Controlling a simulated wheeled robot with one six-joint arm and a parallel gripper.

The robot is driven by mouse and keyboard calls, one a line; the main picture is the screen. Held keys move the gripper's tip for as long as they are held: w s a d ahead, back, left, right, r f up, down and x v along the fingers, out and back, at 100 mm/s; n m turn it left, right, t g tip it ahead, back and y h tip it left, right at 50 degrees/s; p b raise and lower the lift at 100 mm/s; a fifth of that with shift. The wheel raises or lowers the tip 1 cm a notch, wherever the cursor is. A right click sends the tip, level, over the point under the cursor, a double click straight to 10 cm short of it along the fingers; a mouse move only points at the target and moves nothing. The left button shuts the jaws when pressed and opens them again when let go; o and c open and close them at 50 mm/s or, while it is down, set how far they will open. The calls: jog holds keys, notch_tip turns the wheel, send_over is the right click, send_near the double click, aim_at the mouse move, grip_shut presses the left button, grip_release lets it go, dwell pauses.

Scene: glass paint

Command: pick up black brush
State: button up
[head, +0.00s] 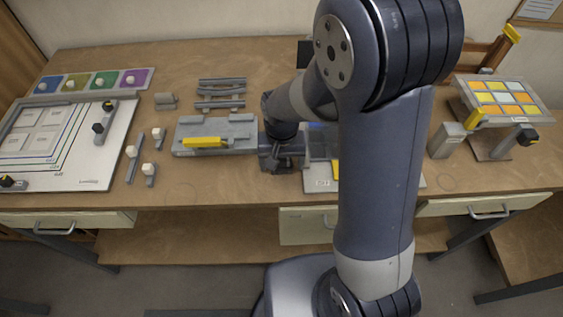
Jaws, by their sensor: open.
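My gripper (276,163) hangs over the middle of the table, just right of a grey fixture (228,128) with a yellow bar (205,142). It is open, its fingers are small and dark, and I see nothing held. I cannot single out a black brush with certainty. Small dark sticks with pale cube ends, such as one stick (132,165) and another stick (149,172), lie left of the fixture, apart from my gripper. My arm hides the table's right-centre part.
A white board (118,160) with dark knobbed pieces lies at the left. Coloured squares (93,81) line the back left. Several grey bars (221,94) lie behind the fixture. A tilted panel of orange and yellow tiles (502,98) stands at the right.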

aim_at(282, 161)
jog(key=c, duration=1.2)
jog(key=shift+o, duration=0.2)
notch_tip(282, 161, up, 10)
jog(key=shift+r+b, duration=0.1)
jog(key=shift+b, duration=0.35)
